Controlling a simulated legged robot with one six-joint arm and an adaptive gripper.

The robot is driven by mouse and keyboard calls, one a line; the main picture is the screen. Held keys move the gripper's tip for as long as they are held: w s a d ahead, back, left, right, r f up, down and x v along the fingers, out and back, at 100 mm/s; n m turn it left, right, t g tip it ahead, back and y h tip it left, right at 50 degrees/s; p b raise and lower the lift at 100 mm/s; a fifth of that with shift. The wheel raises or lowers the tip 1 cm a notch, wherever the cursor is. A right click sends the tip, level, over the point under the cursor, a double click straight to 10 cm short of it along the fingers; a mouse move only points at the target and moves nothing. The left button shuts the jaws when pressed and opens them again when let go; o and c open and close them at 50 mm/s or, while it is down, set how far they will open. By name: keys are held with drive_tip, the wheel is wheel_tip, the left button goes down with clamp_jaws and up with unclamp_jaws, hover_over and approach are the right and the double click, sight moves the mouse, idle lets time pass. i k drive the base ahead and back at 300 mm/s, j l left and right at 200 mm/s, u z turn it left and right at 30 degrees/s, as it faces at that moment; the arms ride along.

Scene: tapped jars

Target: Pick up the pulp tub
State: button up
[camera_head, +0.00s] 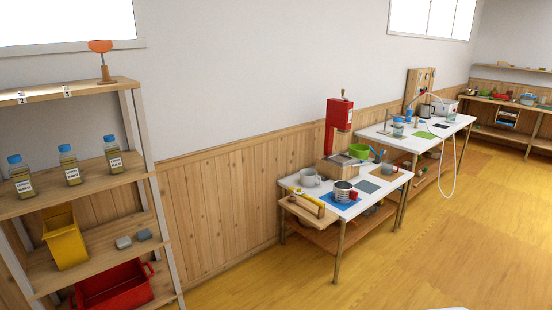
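No tub in view carries a label that I can read as pulp. A red tub (117,291) with side handles sits on the bottom shelf at the lower left. I cannot tell which of these is the pulp tub. My gripper is not in view.
The wooden shelf unit (72,203) at left holds several blue-capped jars (68,165) and two grey blocks. The near white table (299,182) carries a metal pot (343,191), a mug (310,177) and a wooden tray. More benches stand behind. The yellow floor (440,255) is clear.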

sight(311, 179)
drive_tip(key=i, duration=1.85)
drive_tip(key=i+z, duration=0.15)
drive_tip(key=i, duration=0.3)
drive_tip(key=i+j+z, duration=0.15)
drive_tip(key=i, duration=0.25)
drive_tip(key=i+j+z, duration=0.15)
drive_tip(key=i, duration=0.3)
drive_tip(key=i+j+z, duration=0.15)
drive_tip(key=i, duration=0.25)
